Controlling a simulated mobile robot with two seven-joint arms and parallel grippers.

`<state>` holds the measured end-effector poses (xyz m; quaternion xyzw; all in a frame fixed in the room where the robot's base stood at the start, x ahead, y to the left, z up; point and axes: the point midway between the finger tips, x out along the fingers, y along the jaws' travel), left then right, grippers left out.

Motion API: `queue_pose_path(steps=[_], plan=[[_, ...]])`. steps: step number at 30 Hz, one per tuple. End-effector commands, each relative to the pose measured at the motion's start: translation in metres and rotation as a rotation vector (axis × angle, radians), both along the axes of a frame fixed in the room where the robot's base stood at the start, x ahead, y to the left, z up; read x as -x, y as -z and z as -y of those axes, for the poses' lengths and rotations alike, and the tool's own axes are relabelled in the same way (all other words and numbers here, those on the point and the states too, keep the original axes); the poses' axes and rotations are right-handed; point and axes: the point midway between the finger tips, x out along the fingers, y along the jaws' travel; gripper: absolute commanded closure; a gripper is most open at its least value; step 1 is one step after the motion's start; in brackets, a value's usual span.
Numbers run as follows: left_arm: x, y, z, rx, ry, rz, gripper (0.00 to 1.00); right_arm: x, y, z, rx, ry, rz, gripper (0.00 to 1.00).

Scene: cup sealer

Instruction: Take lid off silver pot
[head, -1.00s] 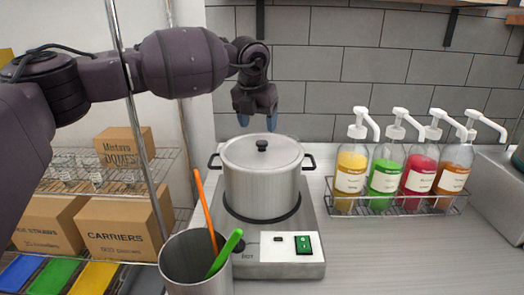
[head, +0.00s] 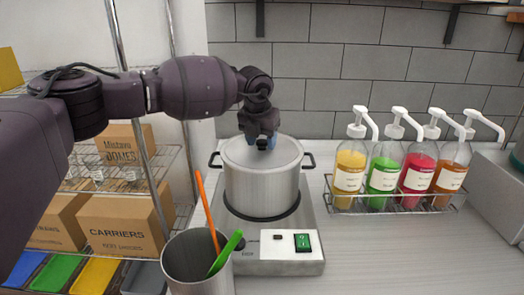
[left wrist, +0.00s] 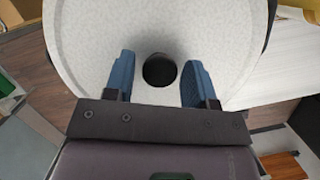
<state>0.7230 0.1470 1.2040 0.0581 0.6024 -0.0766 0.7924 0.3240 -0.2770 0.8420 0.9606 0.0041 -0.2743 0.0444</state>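The silver pot (head: 262,190) stands upright on the hot plate with its lid (head: 236,152) on top. The lid's black knob (head: 263,145) is partly covered by my left gripper (head: 261,140) in the head view. In the left wrist view, my left gripper (left wrist: 160,78) is open, with one blue fingertip on each side of the round black knob (left wrist: 160,70). Gaps show between the knob and both fingers. The pale lid (left wrist: 85,35) fills much of that view. My right gripper is not in view.
The hot plate (head: 290,268) has a green switch. A metal cup (head: 195,270) with orange and green sticks stands in front at left. A rack (head: 400,205) of pump bottles stands at right. The counter (head: 400,260) in front of the rack is clear.

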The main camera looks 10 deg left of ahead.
Motion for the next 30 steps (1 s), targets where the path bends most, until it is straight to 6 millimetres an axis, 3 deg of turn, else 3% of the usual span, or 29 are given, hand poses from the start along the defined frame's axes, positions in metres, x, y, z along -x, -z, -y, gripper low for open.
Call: queue_pose_path(steps=[1,8,20,23,30], plan=[[0.0,0.0,0.0,0.0,0.0,0.0,0.57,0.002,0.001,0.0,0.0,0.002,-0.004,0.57],[0.0,-0.001,0.0,0.0,0.0,0.0,0.92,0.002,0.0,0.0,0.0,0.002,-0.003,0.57],[-0.001,-0.012,0.0,0.001,-0.001,0.003,0.93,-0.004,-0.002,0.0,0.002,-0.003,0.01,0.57],[-0.001,-0.028,0.0,0.001,-0.001,0.004,0.93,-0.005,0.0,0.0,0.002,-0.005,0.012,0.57],[-0.001,-0.086,0.0,0.001,-0.001,0.005,0.93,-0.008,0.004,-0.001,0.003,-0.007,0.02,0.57]])
